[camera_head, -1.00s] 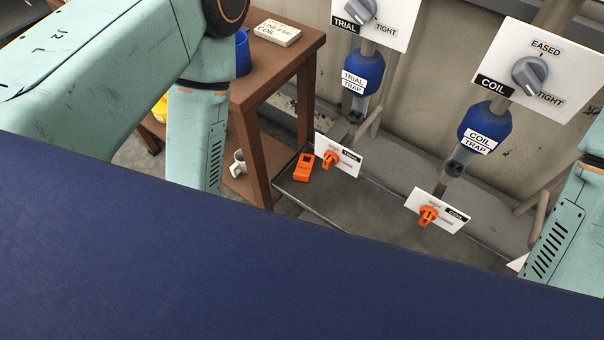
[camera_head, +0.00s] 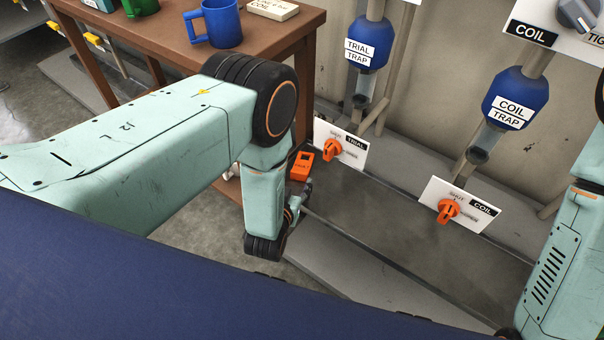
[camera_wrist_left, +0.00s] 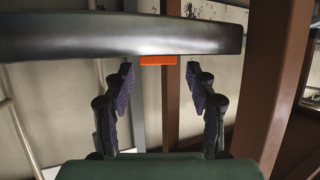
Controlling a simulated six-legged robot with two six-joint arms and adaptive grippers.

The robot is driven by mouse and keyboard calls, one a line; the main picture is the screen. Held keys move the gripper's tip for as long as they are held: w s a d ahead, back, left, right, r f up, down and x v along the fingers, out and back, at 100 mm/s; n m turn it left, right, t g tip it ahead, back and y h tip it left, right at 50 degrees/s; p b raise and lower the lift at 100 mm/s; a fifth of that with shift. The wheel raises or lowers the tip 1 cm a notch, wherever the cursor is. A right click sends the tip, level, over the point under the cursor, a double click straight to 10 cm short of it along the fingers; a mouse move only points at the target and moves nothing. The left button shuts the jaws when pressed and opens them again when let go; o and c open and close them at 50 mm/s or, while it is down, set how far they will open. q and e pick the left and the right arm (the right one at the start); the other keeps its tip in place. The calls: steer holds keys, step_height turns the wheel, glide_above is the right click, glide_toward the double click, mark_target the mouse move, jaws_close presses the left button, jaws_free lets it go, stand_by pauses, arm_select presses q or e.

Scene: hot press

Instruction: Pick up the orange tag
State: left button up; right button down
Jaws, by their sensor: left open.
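The orange tag (camera_head: 302,166) is a small orange block with a dark patch. It lies at the left end of the grey tray, beside the TRIAL plate in the head view. In the left wrist view an orange strip (camera_wrist_left: 158,60) shows under a dark grey bar, which hides the rest. My left gripper (camera_head: 305,190) is just in front of the tag, partly hidden by its own wrist in the head view. Its two fingers (camera_wrist_left: 158,74) are spread with nothing between them, and the orange strip lies beyond the gap. My right gripper is out of view.
The grey tray (camera_head: 400,225) runs along the wall. The TRIAL plate (camera_head: 352,154) and COIL plate (camera_head: 470,211), each with an orange knob, stand at it. A brown table (camera_head: 270,45) with a blue mug (camera_head: 220,25) stands at left; its legs are near my left gripper.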

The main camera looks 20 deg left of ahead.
mark_target(303, 162)
arm_select(q)
steer(key=b+x, duration=0.1)
steer(key=x, duration=0.1)
steer(key=b+x, duration=0.1)
steer(key=x, duration=0.2)
steer(key=b+x, duration=0.1)
steer(key=x, duration=0.1)
steer(key=shift+w+d+r+b, duration=0.1)
steer(key=shift+w+r+b, duration=0.15)
steer(key=shift+w, duration=0.3)
steer(key=shift+c, duration=0.2)
steer(key=c, duration=0.9)
steer(key=shift+r, duration=0.15)
steer(key=shift+c, duration=0.2)
